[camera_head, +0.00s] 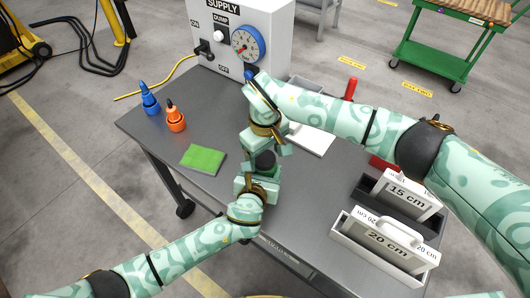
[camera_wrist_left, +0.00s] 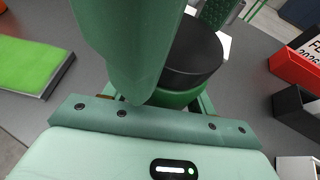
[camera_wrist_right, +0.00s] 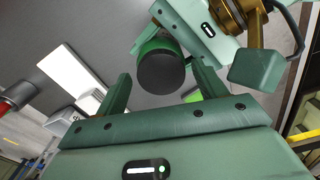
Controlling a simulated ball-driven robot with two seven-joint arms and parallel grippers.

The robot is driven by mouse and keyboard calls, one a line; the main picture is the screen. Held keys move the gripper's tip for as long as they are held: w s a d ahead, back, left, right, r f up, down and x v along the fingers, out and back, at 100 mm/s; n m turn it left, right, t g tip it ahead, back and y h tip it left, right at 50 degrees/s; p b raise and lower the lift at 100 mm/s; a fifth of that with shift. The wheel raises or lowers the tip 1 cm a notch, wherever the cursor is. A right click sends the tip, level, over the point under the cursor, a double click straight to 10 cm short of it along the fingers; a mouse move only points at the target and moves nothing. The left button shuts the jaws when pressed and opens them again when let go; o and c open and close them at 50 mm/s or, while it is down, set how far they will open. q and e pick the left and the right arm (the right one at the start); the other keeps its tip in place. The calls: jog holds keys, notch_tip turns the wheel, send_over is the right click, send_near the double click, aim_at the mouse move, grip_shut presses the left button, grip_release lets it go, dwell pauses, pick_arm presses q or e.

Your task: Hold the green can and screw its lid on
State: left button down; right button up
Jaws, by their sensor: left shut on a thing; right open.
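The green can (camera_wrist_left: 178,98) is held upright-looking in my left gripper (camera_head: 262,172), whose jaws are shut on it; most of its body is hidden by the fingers. A black round lid (camera_wrist_left: 192,52) sits at the can's top, also visible in the head view (camera_head: 265,160). Whether it is threaded on or only resting cannot be told. My right gripper (camera_head: 267,146) is open just above the lid. In the right wrist view the lid (camera_wrist_right: 161,73) shows between and beyond the open fingers, apparently untouched, with green can body (camera_wrist_right: 152,45) behind it.
A green pad (camera_head: 203,159), orange bottle (camera_head: 175,118) and blue bottle (camera_head: 149,99) stand left on the grey table. The supply box (camera_head: 240,35) is at the back. A white sheet (camera_head: 314,139) and the 15 cm (camera_head: 408,194) and 20 cm (camera_head: 385,243) boxes lie right.

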jog(key=shift+r, duration=2.25)
